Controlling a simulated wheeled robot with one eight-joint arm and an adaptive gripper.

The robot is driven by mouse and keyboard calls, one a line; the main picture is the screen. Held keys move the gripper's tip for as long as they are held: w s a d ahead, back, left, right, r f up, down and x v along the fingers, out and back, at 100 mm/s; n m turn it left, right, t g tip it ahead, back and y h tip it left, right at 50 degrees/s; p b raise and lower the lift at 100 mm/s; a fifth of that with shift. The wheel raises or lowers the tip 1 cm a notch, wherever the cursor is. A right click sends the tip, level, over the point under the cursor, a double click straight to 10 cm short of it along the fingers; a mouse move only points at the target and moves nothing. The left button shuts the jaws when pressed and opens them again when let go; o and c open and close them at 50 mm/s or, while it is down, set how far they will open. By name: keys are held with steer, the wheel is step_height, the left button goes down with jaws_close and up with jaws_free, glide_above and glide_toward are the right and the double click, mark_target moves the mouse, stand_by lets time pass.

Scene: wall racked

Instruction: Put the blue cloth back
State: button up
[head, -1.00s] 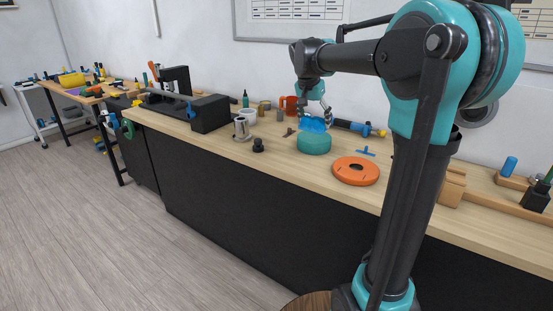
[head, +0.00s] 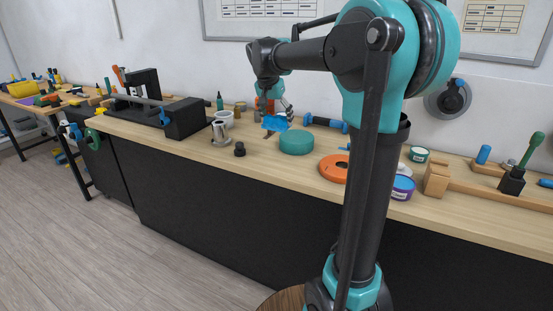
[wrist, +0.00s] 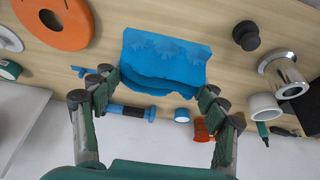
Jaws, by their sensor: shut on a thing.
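The blue cloth (head: 274,123) hangs from my gripper (head: 283,108) above the workbench, in the head view just behind and left of a round teal container (head: 297,142). In the wrist view the cloth (wrist: 163,65) is spread with a wavy edge between the two fingers of my gripper (wrist: 157,88), which are shut on it. I cannot tell how far its lower edge is from the bench top. The teal container does not show in the wrist view.
An orange disc (head: 333,169) lies right of the teal container. A black knob-like piece (head: 240,149), a metal pot (head: 220,133) and a white mug (head: 225,118) stand to the left. A blue-and-black dumbbell-like tool (head: 325,123) lies behind, near the wall.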

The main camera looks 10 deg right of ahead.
mark_target(267, 125)
step_height(267, 125, down, 15)
steer(key=shift+f, duration=0.15)
stand_by(0.4)
steer(key=shift+f, duration=0.2)
steer(key=o, duration=1.2)
steer(key=shift+c, duration=0.2)
steer(key=s+v, duration=0.1)
steer(key=v, duration=1.7)
steer(key=s+d+f+n+y, duration=0.1)
steer(key=s+d+f+n, duration=0.2)
steer(key=s+f, duration=0.9)
steer(key=s+d+f+n+y, duration=0.1)
steer(key=s+d+f+n, duration=0.3)
steer(key=s+f, duration=0.7)
step_height(267, 125, down, 4)
steer(key=shift+s+d+f+y, duration=0.2)
steer(key=shift+s+d+y, duration=0.2)
steer(key=shift+d, duration=0.25)
